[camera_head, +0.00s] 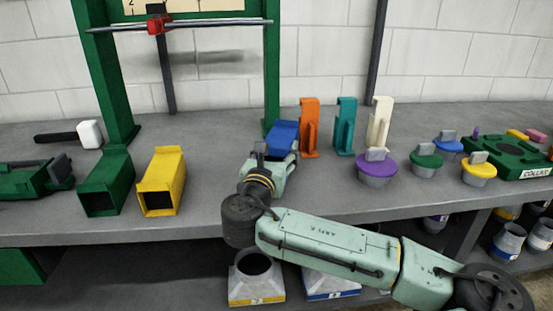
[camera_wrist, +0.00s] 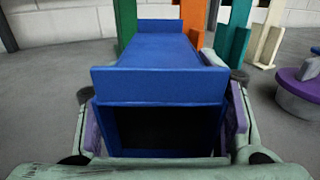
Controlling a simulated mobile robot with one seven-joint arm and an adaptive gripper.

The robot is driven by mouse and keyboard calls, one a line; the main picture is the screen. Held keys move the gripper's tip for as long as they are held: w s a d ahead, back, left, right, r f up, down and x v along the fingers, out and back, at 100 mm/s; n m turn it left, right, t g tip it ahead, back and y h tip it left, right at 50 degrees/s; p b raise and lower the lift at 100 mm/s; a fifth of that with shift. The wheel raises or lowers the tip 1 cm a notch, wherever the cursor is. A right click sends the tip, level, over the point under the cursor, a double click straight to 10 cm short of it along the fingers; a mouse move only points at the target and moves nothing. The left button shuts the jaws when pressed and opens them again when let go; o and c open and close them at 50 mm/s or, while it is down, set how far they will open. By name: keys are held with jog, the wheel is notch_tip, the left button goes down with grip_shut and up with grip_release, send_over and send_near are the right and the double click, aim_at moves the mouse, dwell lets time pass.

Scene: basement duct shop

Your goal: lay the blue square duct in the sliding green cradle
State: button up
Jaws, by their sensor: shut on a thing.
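The blue square duct (camera_head: 282,138) is at the back middle of the bench, near the foot of the green frame's right post. In the wrist view the duct (camera_wrist: 160,75) has its open, dark end toward me and a raised flange around that end. My gripper (camera_head: 268,163) is shut on it, with purple finger pads (camera_wrist: 235,115) against both sides. I cannot tell whether the duct touches the bench. A low green fixture with a dark block (camera_head: 30,180) lies at the far left; I cannot tell if it is the sliding cradle.
Green (camera_head: 118,165) and yellow (camera_head: 165,165) square ducts stand left of my gripper. The green frame (camera_head: 105,80) carries a rail with a red clamp (camera_head: 158,24). Orange (camera_head: 310,125), teal (camera_head: 345,125) and cream (camera_head: 380,122) uprights stand to the right, then several lidded pots. A hammer (camera_head: 88,133) lies left.

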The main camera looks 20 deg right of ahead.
jog(key=shift+f, duration=1.45)
jog(key=shift+f, duration=0.2)
jog(key=o, duration=1.4)
jog(key=shift+r, duration=0.2)
